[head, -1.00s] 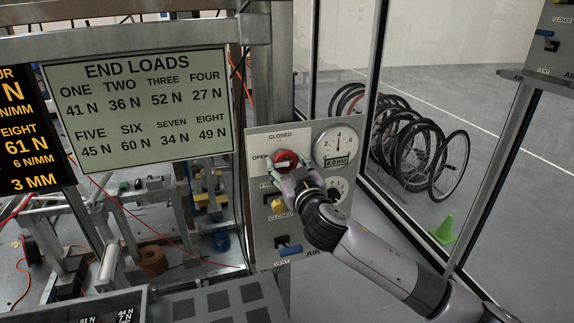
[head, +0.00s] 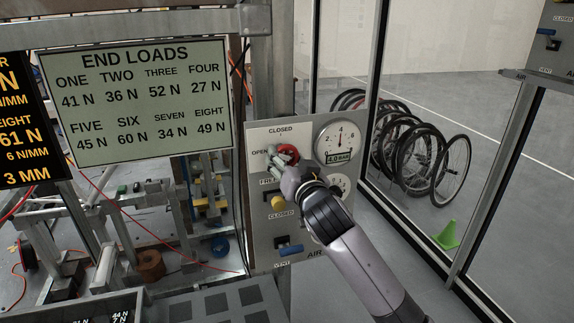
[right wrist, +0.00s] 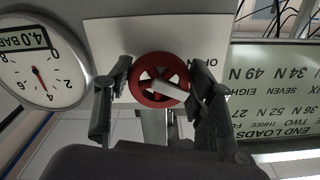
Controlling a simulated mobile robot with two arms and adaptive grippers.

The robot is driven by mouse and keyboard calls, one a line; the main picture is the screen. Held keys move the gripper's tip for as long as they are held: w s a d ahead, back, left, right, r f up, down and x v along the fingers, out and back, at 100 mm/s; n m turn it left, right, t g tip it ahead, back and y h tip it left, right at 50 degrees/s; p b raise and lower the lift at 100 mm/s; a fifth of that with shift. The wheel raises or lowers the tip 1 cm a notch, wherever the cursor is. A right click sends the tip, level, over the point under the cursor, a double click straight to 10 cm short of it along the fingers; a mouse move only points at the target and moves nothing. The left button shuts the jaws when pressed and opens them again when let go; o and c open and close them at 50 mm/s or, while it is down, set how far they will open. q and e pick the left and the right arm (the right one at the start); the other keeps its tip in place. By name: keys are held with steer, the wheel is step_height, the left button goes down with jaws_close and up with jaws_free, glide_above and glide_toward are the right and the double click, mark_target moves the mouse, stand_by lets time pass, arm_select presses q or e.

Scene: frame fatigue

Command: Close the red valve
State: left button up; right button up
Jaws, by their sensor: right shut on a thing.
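The red valve (head: 289,152) is a round handwheel on the grey panel (head: 262,235), below the word CLOSED and right of the word OPEN. My right gripper (head: 280,160) is at the wheel and partly covers it in the head view. In the right wrist view the red wheel (right wrist: 158,62) lies between the two dark fingers (right wrist: 157,92), one on each side, and the gripper is shut on it. A white pointer (right wrist: 170,87) on the wheel reaches from the hub towards the right finger. My left gripper is not in view.
A pressure gauge (head: 338,137) reading 4.0 BAR is right of the valve. A yellow knob (head: 278,202) and a blue lever (head: 291,250) are below. The END LOADS board (head: 135,100) is to the left. Bicycle wheels (head: 420,150) stand behind glass.

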steer(key=shift+m, duration=0.7)
steer(key=o, duration=1.2)
steer(key=shift+s, duration=0.1)
steer(key=v, duration=1.2)
